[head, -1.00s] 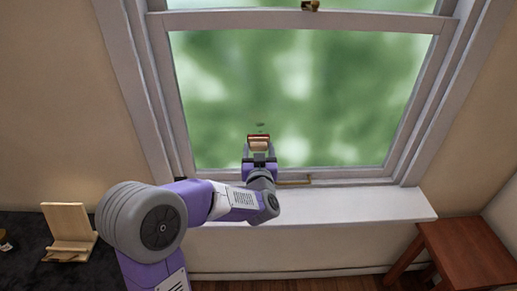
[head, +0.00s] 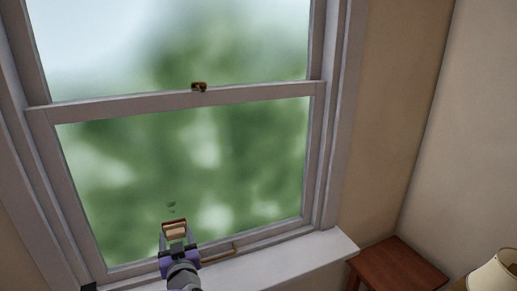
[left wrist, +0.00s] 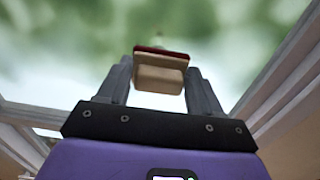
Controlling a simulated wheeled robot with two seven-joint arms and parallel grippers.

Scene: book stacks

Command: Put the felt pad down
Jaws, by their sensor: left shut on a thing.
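The felt pad (head: 174,229) is a small tan block with a dark red layer along its upper edge. My left gripper (head: 175,238) is shut on it, and holds it up in front of the lower window pane (head: 260,160), above the sill. In the left wrist view the felt pad (left wrist: 160,74) sits between the two grey fingers of the left gripper (left wrist: 159,82), red edge uppermost. I cannot tell whether it touches the glass. My right gripper is not in view.
The white window sill (head: 300,258) is clear to the right of my arm. A small green mark (head: 171,204) shows on the pane above the pad. A brass handle (head: 220,253) is on the lower sash. A red-brown wooden table (head: 400,264) and a lampshade (head: 496,271) stand at the lower right.

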